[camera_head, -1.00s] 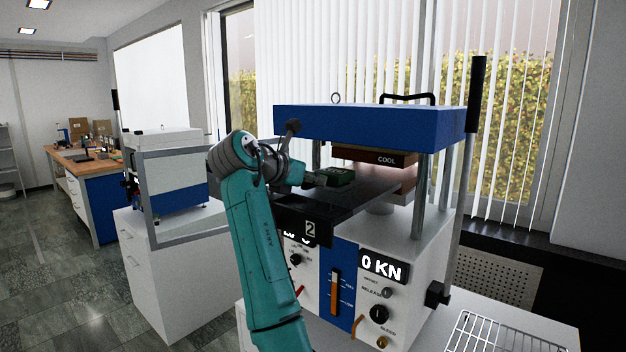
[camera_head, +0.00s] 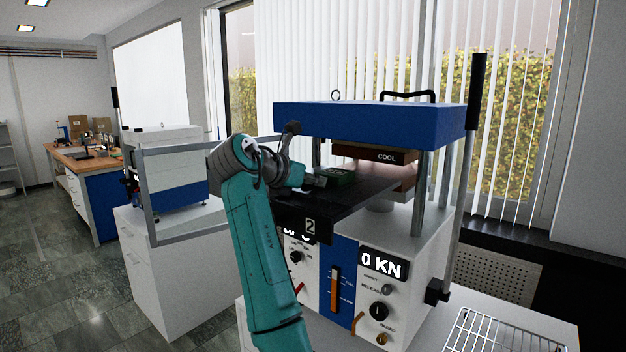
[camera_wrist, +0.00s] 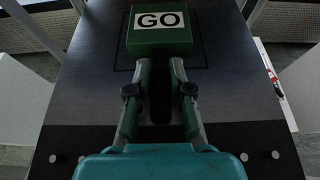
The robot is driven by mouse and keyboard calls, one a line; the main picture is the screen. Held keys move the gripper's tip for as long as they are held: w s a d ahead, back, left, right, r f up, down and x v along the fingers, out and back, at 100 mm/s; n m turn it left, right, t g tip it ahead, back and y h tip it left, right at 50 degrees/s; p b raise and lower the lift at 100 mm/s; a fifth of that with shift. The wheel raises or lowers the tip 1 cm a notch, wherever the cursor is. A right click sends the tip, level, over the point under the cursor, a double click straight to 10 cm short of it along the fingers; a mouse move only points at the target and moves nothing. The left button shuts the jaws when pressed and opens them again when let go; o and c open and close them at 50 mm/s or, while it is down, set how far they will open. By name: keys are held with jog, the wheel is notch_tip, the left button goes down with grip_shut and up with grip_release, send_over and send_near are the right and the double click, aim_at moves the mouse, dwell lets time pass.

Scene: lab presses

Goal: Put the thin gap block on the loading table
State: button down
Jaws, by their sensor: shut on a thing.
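The thin gap block appears to be the green block marked "GO" (camera_wrist: 160,35); it also shows small in the head view (camera_head: 339,177). The loading table is the dark flat plate at the press front (camera_head: 362,195), and it fills much of the wrist view (camera_wrist: 90,80). The block is over the plate, inside or close to a thin outlined rectangle. I cannot tell whether it touches the plate. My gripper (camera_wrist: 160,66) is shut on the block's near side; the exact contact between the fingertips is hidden.
The blue and white press (camera_head: 370,118) has a brown "COOL" platen (camera_head: 375,153) above the plate's rear and posts at the sides. Its display (camera_head: 382,264) reads 0 KN. A wire rack (camera_head: 495,330) lies at lower right. A second machine (camera_head: 175,170) stands left.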

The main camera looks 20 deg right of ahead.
jog(key=c, duration=1)
grip_release()
jog(key=shift+o, duration=0.2)
jog(key=shift+f, duration=0.1)
